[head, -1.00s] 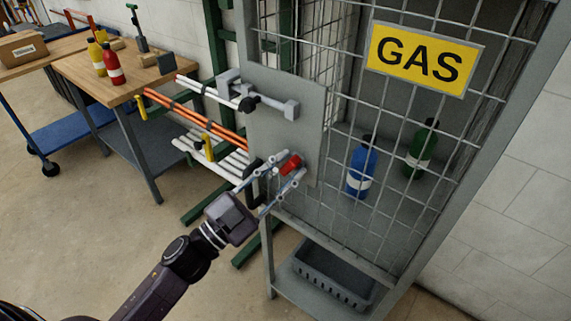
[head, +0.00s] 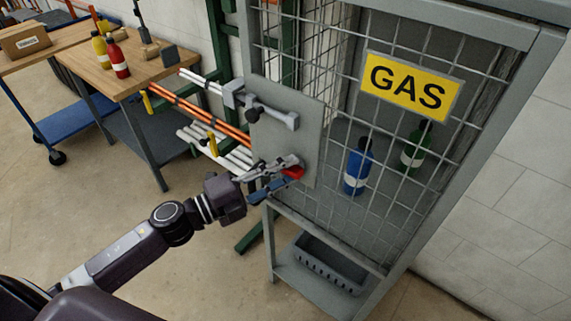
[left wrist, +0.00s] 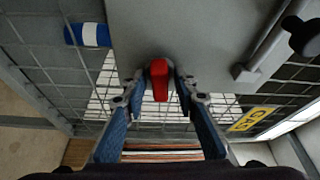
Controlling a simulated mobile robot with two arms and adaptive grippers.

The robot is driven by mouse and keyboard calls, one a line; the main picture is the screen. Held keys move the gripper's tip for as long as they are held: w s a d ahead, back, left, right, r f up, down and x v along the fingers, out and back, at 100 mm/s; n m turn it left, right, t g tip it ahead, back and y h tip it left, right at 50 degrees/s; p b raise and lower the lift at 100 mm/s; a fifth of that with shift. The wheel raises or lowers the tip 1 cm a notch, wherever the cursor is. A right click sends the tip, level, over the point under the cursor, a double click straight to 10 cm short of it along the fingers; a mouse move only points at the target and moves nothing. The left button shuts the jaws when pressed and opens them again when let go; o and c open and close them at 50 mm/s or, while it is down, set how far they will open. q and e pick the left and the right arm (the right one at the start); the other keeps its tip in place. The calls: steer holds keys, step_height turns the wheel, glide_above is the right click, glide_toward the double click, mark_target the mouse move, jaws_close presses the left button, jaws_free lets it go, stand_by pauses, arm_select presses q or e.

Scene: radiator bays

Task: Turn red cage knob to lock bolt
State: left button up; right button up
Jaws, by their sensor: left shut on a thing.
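The red cage knob (head: 294,172) sits low on the grey plate (head: 290,146) of the wire-mesh gas cage door. My left gripper (head: 291,170) is shut on it, with a finger on each side. In the left wrist view the red knob (left wrist: 159,80) points down the picture between the tips of the left gripper (left wrist: 160,82). The grey bolt (head: 278,116) with its black handle (head: 254,113) is above the knob on the plate. The black handle (left wrist: 301,37) also shows at the upper right in the left wrist view. My right gripper is not in view.
A blue bottle (head: 357,168) and a green bottle (head: 416,147) stand inside the cage behind the mesh. A grey basket (head: 330,268) is on the shelf below. Orange and white pipes (head: 212,123) lie on a green rack left of the cage. A wooden workbench (head: 130,77) stands further left.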

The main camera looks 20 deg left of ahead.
arm_select(q)
steer(key=shift+w+a+r+m+p, duration=0.15)
steer(key=shift+r+m+p, duration=0.1)
steer(key=shift+m+p, duration=0.45)
steer(key=o, duration=0.7)
steer(key=shift+o, duration=0.5)
steer(key=shift+w+f, duration=0.1)
steer(key=shift+f, duration=0.1)
steer(key=shift+s+a, duration=0.1)
steer(key=shift+s, duration=0.3)
steer(key=v, duration=1.1)
steer(key=shift+r, duration=0.3)
steer(key=shift+w+a, duration=0.1)
steer(key=shift+a, duration=0.1)
